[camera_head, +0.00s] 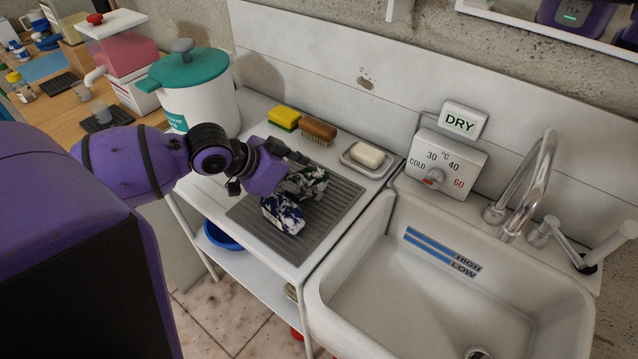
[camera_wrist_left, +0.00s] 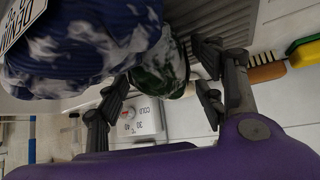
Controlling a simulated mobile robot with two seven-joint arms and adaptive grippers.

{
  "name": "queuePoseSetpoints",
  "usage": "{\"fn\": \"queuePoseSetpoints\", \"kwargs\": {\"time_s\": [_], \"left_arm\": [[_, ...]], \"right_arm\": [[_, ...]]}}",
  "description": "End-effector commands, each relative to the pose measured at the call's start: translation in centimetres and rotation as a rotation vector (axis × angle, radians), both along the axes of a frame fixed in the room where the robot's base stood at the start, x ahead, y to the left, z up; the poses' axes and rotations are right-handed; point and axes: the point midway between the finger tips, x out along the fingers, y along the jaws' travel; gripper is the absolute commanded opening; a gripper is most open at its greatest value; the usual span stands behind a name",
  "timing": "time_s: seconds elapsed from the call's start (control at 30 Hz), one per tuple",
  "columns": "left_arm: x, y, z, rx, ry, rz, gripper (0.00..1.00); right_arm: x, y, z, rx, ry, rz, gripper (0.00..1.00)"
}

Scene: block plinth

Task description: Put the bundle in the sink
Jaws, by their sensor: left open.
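The bundle is on the grey ridged drainboard (camera_head: 335,205), left of the sink. It shows a blue-and-white cloth part (camera_head: 283,213) and a green-and-white part (camera_head: 310,183); I cannot tell how they are joined. My left gripper (camera_head: 272,174) is open at the bundle's upper left side. In the left wrist view the open fingers (camera_wrist_left: 165,78) stand either side of the green-and-white cloth (camera_wrist_left: 160,62), with the blue cloth (camera_wrist_left: 85,50) and a white lettered label at left. I cannot tell whether they touch. The white sink (camera_head: 375,300) shows no items inside. My right gripper is not in view.
A white pot with a teal lid (camera_head: 188,70) stands behind my left arm. A yellow sponge (camera_head: 284,117), brush (camera_head: 318,130) and soap dish (camera_head: 367,157) line the back. The tap (camera_head: 530,190) and dial box (camera_head: 448,163) stand behind the sink.

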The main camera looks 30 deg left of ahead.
Motion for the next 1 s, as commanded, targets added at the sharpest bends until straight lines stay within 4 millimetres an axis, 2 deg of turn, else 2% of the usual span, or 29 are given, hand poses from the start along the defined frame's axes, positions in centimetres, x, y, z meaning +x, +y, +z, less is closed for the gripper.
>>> {"fn": "queuePoseSetpoints", "kwargs": {"time_s": [0.2,0.67,0.87,1.0], "left_arm": [[0.1,0.0,0.3,0.001,-0.005,-0.001,0.61],[0.1,0.0,0.3,0.001,-0.006,-0.001,0.01],[0.1,0.0,0.5,0.001,-0.005,-0.001,0.01],[0.2,0.1,2.0,0.004,-0.009,-0.003,0.01]], "right_arm": [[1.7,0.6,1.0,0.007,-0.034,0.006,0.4],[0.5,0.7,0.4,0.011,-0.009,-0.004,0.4],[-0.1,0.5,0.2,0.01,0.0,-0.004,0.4],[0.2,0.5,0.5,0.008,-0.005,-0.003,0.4]]}}
